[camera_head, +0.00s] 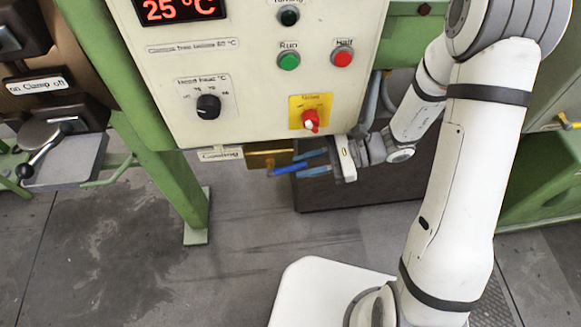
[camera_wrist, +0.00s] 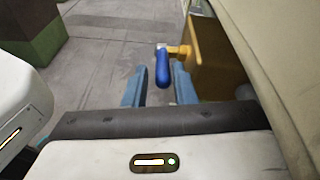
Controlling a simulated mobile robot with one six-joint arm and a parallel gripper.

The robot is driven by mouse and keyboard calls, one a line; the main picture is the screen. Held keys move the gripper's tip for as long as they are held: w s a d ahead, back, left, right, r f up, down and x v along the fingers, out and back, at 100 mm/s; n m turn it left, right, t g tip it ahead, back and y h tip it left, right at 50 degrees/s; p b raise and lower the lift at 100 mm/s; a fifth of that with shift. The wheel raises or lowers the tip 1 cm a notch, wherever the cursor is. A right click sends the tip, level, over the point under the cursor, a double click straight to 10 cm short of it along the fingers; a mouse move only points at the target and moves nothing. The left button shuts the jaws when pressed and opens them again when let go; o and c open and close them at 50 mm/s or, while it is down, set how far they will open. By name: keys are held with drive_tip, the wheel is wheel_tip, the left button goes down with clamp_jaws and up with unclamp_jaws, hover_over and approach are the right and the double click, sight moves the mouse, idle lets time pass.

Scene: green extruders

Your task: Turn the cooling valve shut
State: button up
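The cooling valve is a brass-coloured body (camera_head: 268,159) under the "Cooling" label, with a bright blue lever handle (camera_head: 288,168). In the wrist view the blue handle (camera_wrist: 163,68) hangs from a yellow stem (camera_wrist: 180,50) on the brass block (camera_wrist: 212,58). My gripper (camera_head: 303,162) reaches in from the right, below the control panel. In the wrist view my gripper (camera_wrist: 158,80) is open, its two pale blue fingers on either side of the handle. The handle sits between the fingertips, closer to the right one. I see a gap at the left; contact at the right is unclear.
The control panel (camera_head: 245,75) hangs just above my gripper, with a red emergency knob (camera_head: 310,120) nearby. A dark cabinet (camera_head: 350,190) stands behind and below. A green leg (camera_head: 165,180) stands at the left. The floor (camera_head: 235,230) in front is clear.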

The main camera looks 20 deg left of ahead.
drive_tip(key=v, duration=0.3)
drive_tip(key=shift+w+d, duration=0.1)
drive_tip(key=shift+d, duration=0.2)
